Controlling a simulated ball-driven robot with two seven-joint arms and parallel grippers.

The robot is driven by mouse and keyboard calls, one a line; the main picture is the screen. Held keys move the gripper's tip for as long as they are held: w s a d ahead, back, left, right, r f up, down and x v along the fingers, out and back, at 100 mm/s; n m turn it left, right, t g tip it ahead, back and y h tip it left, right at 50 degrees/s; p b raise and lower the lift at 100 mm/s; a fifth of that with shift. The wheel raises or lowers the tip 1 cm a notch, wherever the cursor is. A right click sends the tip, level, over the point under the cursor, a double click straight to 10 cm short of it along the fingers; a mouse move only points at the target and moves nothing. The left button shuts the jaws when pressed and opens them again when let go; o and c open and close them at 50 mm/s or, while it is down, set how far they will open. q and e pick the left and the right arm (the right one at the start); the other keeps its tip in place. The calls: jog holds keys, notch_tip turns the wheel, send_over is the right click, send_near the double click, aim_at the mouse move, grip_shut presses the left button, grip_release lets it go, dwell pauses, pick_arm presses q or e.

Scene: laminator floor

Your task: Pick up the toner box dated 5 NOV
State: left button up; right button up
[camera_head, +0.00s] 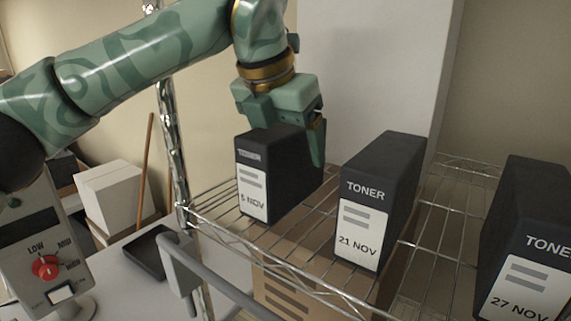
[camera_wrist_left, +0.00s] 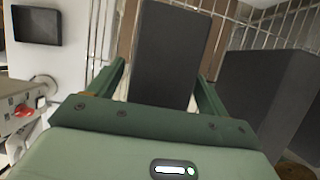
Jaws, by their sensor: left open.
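The black toner box dated 5 NOV (camera_head: 290,178) stands upright on the wire shelf (camera_head: 330,284), at the left of the row. My left gripper (camera_head: 288,135) is over it, pointing down. It is open, with one finger on the box's right side in the head view. In the left wrist view the dark box (camera_wrist_left: 165,55) lies between the two open fingers (camera_wrist_left: 163,90); I cannot tell whether they touch it. The toner box dated 21 NOV (camera_head: 380,195) stands to its right. The toner box dated 27 NOV (camera_head: 530,245) is at the far right, partly cut off. My right gripper is out of view.
A chrome shelf post (camera_head: 172,140) stands left of the boxes. A grey bar (camera_head: 215,285) runs in front of the shelf. Cardboard (camera_head: 285,290) shows below the wires. A panel with a red dial (camera_head: 45,267) is at lower left. A narrow gap separates the 5 NOV and 21 NOV boxes.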

pick_arm(q)
jog(key=shift+w+a+f, duration=0.1)
jog(key=shift+f, duration=0.1)
jog(key=c, duration=1.4)
jog(key=shift+r, duration=0.1)
